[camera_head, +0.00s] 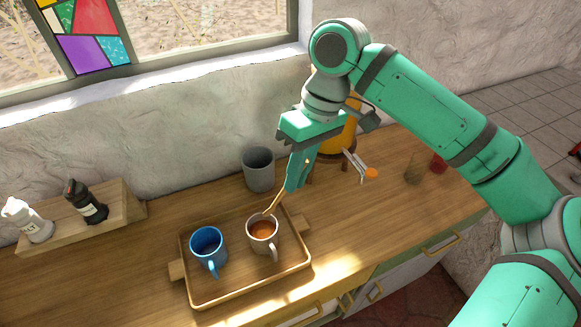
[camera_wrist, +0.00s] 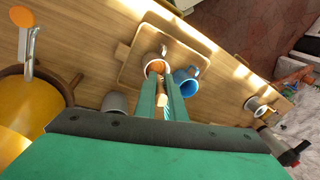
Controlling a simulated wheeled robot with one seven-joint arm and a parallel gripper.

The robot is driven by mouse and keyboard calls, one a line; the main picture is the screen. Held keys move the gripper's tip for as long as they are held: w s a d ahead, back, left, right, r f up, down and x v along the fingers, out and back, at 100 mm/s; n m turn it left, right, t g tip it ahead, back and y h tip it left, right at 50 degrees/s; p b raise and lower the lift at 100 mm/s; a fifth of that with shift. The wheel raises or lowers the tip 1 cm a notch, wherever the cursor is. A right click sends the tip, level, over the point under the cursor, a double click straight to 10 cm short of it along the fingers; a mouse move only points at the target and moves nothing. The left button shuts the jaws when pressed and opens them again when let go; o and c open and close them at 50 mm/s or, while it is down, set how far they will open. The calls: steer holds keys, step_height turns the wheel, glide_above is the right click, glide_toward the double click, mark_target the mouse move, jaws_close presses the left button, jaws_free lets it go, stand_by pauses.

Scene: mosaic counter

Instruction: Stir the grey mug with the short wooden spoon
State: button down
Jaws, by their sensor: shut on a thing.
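The grey mug (camera_head: 263,246) stands upright on the wooden tray with brown liquid in it, its handle toward the front right. It also shows just past my fingertips in the wrist view (camera_wrist: 147,70). My gripper (camera_head: 291,187) is shut on the short wooden spoon (camera_head: 275,202) above the tray's back edge. The spoon slants down left to the mug's back rim. I cannot tell whether its tip is inside the mug or just above it. In the wrist view the spoon (camera_wrist: 162,92) is mostly hidden between the fingers.
A blue mug (camera_head: 207,251) stands left of the grey mug on the tray (camera_head: 238,294). A grey cup (camera_head: 258,172) stands behind it. A yellow container (camera_head: 342,139) and an orange-ended utensil (camera_head: 371,173) are behind my gripper.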

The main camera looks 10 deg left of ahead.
steer(key=w+x, duration=0.2)
steer(key=x, duration=0.9)
steer(key=shift+s+a+f, duration=0.15)
steer(key=shift+s+f, duration=0.05)
steer(key=shift+f, duration=0.2)
stand_by(0.4)
stand_by(0.4)
